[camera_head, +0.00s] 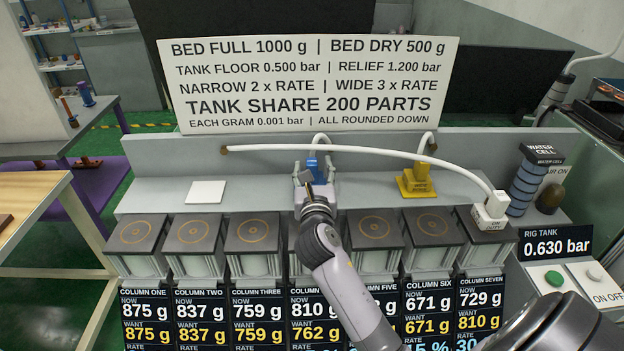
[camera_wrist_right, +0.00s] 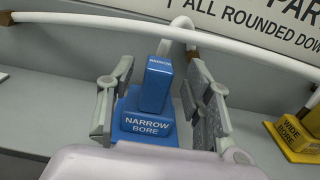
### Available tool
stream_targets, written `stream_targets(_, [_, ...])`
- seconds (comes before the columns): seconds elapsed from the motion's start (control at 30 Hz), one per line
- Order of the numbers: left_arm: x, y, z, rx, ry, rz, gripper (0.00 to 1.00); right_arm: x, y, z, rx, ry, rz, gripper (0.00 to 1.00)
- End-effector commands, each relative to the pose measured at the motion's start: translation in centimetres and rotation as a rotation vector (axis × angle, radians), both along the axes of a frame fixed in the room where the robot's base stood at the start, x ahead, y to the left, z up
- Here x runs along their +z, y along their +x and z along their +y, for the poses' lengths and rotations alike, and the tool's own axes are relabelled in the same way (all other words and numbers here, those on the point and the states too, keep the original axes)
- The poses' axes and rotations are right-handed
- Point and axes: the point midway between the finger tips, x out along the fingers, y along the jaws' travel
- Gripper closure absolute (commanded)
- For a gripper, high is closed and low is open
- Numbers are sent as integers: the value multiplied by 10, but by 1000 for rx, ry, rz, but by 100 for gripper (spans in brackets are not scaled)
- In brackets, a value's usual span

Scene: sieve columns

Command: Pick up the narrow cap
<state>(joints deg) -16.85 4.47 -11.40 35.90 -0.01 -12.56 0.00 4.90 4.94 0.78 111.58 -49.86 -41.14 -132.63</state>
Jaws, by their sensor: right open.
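The narrow cap (camera_wrist_right: 155,85) is a blue block on a blue base labelled "NARROW BORE", standing upright on the grey ledge in the right wrist view. In the head view only a bit of the blue cap (camera_head: 312,163) shows, as my gripper covers the rest. My right gripper (camera_head: 317,176) reaches over the ledge from the front. In the right wrist view its two fingers (camera_wrist_right: 160,97) stand open, one on each side of the cap. A gap shows beside the upright block. My left gripper is not in view.
A yellow "WIDE BORE" cap (camera_head: 418,181) stands to the right on the ledge. A white hose (camera_head: 370,153) runs above to a white block (camera_head: 491,209) on column seven. A white plate (camera_head: 206,192) lies left. Several square column tops line the front.

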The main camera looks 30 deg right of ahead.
Motion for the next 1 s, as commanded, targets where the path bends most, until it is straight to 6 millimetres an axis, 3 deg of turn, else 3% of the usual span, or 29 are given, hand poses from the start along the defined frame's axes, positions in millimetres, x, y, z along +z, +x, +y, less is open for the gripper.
stream_targets(0.2, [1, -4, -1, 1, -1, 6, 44, 1, 23, -12, 0, -1, 1, 53])
stream_targets(0.47, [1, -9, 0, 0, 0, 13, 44, 0, 25, -14, 0, 0, 0, 53])
stream_targets(1.0, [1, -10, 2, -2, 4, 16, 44, 0, 25, -14, 1, 0, 0, 89])
